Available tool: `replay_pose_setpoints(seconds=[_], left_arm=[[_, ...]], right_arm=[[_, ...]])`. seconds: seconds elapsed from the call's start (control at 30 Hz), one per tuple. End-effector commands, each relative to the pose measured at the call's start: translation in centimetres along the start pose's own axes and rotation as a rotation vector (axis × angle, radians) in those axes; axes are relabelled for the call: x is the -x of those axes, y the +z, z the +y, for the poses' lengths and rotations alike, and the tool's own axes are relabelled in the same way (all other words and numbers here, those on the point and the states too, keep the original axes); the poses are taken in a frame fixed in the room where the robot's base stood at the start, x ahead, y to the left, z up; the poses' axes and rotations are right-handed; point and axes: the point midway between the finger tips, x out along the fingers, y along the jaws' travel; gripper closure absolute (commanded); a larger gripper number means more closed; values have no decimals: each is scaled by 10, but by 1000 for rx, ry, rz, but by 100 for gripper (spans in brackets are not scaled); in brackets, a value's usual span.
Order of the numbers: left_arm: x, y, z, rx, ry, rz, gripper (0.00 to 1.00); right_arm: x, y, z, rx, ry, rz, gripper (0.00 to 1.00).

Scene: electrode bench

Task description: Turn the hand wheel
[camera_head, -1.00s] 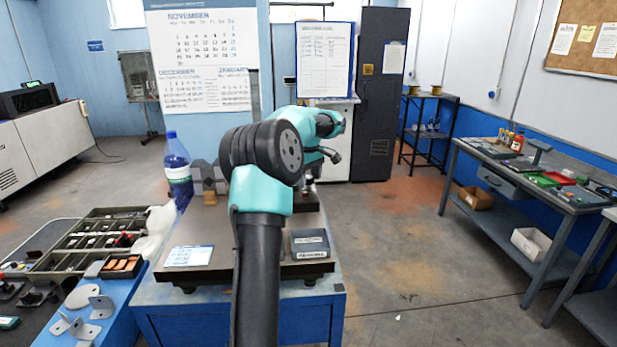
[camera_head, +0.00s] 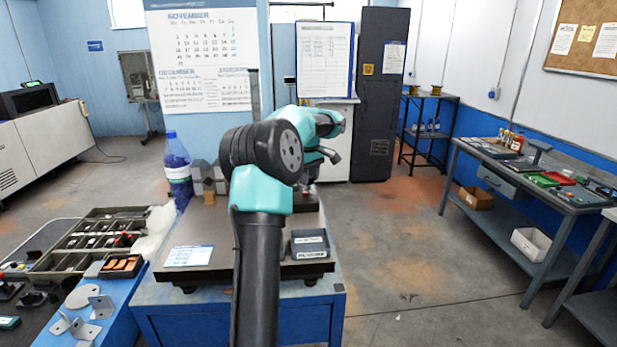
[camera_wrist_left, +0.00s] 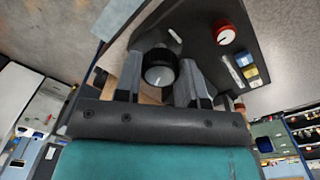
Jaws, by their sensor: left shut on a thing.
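A round black ribbed knob with a pale grey face, which looks like the hand wheel (camera_wrist_left: 160,74), sits on a dark panel in the left wrist view. My left gripper (camera_wrist_left: 160,62) has one grey finger on each side of it and is shut on it. In the head view my left arm reaches forward over the bench. There the arm hides the wheel and most of the gripper. My right gripper does not show.
A red dial (camera_wrist_left: 225,33) and blue and yellow buttons (camera_wrist_left: 248,65) are beside the wheel. A parts tray (camera_head: 85,245) is at left.

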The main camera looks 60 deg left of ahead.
Motion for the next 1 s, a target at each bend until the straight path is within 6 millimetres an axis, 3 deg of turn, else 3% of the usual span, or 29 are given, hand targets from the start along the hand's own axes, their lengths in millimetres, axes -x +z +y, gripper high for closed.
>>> replay_pose_setpoints(seconds=[0.37, 1.0], left_arm=[[0, 0, 0, -218, 1, -3, 87], [0, 0, 1, -817, 1, -12, 87]], right_arm=[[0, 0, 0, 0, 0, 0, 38], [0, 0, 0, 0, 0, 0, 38]])
